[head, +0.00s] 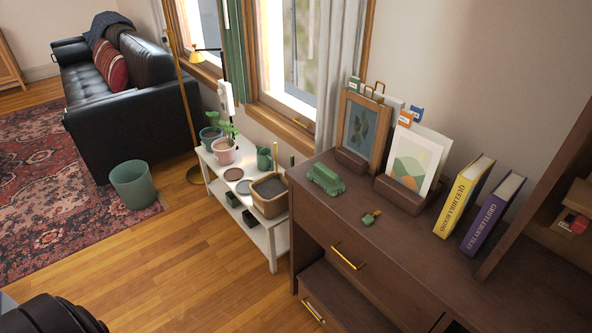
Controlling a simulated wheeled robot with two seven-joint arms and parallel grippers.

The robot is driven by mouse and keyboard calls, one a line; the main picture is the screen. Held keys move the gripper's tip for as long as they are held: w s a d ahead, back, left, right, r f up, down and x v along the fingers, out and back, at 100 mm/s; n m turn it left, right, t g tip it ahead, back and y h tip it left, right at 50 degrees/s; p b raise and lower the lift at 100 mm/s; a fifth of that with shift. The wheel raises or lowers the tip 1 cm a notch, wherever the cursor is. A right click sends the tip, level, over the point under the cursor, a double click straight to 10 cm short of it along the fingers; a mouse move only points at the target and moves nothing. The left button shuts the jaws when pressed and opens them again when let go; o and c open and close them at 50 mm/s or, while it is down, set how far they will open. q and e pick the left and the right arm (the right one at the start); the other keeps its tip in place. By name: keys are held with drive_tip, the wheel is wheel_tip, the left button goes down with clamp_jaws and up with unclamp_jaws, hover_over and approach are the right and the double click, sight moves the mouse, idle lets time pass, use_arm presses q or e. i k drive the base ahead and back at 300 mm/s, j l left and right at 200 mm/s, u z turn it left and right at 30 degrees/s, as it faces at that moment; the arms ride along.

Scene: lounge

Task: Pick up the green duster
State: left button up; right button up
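On top of the dark wooden dresser (345,216) lies a chunky green object (326,179) near the left back edge, with a ridged, toy-vehicle-like shape. A much smaller green and gold piece (371,217) lies to its right and nearer the front. I cannot tell for certain which of these, if either, is the green duster. Neither of my grippers shows in the head view, and nothing is seen being held.
Framed pictures and cards (361,131) stand at the dresser's back, with a yellow book (464,196) and a purple book (492,214) to the right. A lower drawer (345,300) is pulled out. A white shelf (272,240) with plants stands left. The wooden floor (190,262) in front is clear.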

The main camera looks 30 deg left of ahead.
sight(326, 178)
drive_tip(key=u, duration=0.7)
drive_tip(key=z, duration=2)
drive_tip(key=u, duration=2)
drive_tip(key=i+j+z, duration=0.1)
drive_tip(key=i+j, duration=0.3)
drive_tip(key=j, duration=0.2)
drive_tip(key=i+j+z, duration=0.15)
drive_tip(key=j, duration=0.15)
drive_tip(key=i+j, duration=0.2)
drive_tip(key=j, duration=0.15)
drive_tip(key=z, duration=0.05)
